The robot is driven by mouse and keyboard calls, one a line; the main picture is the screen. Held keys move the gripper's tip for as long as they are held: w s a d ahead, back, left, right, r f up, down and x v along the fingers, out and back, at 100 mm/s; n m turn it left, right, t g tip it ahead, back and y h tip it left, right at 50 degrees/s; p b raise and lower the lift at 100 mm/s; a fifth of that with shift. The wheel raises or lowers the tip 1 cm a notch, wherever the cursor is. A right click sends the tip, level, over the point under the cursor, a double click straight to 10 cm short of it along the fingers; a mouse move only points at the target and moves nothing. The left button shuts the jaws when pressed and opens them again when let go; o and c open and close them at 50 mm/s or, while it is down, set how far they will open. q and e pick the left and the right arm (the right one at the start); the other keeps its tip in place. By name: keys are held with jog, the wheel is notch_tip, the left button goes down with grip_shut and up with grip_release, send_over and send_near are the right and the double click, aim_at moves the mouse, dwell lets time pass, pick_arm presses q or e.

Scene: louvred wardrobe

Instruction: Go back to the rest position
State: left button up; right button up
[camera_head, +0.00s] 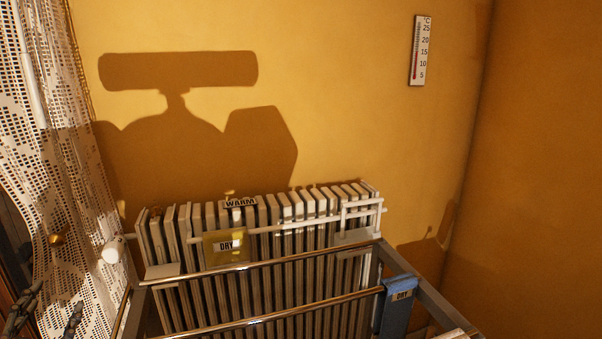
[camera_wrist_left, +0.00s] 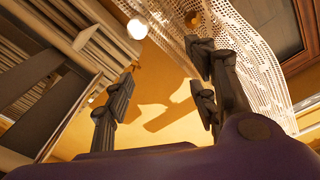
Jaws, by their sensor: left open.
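My left gripper (camera_head: 50,305) shows at the lower left corner of the head view, in front of the lace curtain and left of the rack. In the left wrist view its dark fingers (camera_wrist_left: 160,80) stand well apart with nothing between them, so it is open and empty. My right gripper is in neither view.
A ribbed radiator (camera_head: 295,208) labelled WARM stands against the yellow wall. A yellow DRY cloth (camera_head: 227,258) hangs at it. A metal rack (camera_head: 255,265) in front carries a blue DRY cloth (camera_head: 399,310). A lace curtain (camera_head: 85,180) hangs left; a thermometer (camera_head: 419,50) hangs on the wall.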

pick_arm(q)
jog(key=s+d+f+m+g+h, duration=0.1)
jog(key=s+d+f+g, duration=0.3)
jog(key=f, duration=0.7)
jog(key=s+d+f+m+g+h, duration=0.1)
jog(key=s+f+h, duration=0.1)
jog(key=s+f, duration=0.65)
jog(key=s+d+f+m+g+h, duration=0.1)
jog(key=s+d+f+g, duration=0.25)
jog(key=s+f, duration=0.6)
jog(key=s+d+f+g+h, duration=0.15)
jog(key=s+d+f, duration=0.25)
jog(key=s+f, duration=0.55)
jog(key=w+d+n, duration=0.2)
jog(key=d, duration=0.5)
jog(key=w+d+n+p, duration=0.1)
jog(key=w+d+n, duration=0.1)
jog(key=d, duration=0.5)
jog(key=shift+d+r+n+t+p, duration=0.15)
jog(key=shift+r+n+t+p, duration=0.2)
jog(key=shift+n, duration=0.45)
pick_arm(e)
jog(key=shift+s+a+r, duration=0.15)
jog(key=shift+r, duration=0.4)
